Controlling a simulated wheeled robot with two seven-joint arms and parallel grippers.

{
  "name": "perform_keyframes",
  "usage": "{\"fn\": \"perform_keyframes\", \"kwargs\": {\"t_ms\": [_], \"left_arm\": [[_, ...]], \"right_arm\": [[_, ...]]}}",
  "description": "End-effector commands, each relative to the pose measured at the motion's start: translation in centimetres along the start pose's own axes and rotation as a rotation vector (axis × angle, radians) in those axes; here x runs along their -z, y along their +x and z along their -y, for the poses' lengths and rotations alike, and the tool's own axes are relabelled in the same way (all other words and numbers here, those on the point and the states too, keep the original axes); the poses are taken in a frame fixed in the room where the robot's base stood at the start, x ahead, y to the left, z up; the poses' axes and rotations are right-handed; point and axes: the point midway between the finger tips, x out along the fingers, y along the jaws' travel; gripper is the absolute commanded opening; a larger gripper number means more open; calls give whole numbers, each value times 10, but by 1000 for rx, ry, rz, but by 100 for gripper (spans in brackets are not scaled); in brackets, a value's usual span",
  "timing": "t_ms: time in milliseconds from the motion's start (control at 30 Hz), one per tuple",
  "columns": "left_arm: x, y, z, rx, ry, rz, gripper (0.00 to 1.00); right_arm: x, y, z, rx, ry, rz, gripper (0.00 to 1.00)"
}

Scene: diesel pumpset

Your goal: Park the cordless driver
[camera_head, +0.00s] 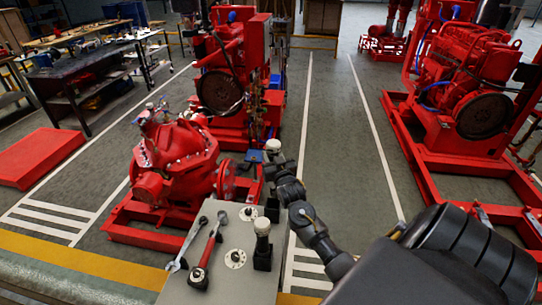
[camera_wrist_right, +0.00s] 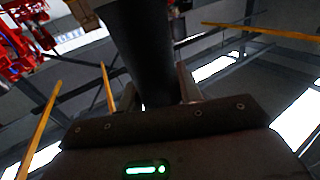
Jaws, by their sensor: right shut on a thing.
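My right arm reaches in from the lower right, and its gripper (camera_head: 276,168) is above the far right part of the grey bench top (camera_head: 212,279). It is shut on the cordless driver (camera_head: 272,146), whose pale end shows above the jaws. In the right wrist view the driver's dark body (camera_wrist_right: 143,45) runs between the two fingers. A dark block sits below the gripper at the bench's far edge; I cannot tell whether the driver touches it. My left gripper is not in view.
A red pump (camera_head: 180,160) stands behind, left of the gripper.

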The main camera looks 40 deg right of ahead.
Motion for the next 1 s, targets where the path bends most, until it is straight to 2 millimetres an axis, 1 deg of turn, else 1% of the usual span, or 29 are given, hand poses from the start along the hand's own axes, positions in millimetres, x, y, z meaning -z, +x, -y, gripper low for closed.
{"fn": "perform_keyframes", "kwargs": {"t_ms": [1000], "left_arm": [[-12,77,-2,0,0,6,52]], "right_arm": [[-108,-2,0,0,0,-3,0]]}}
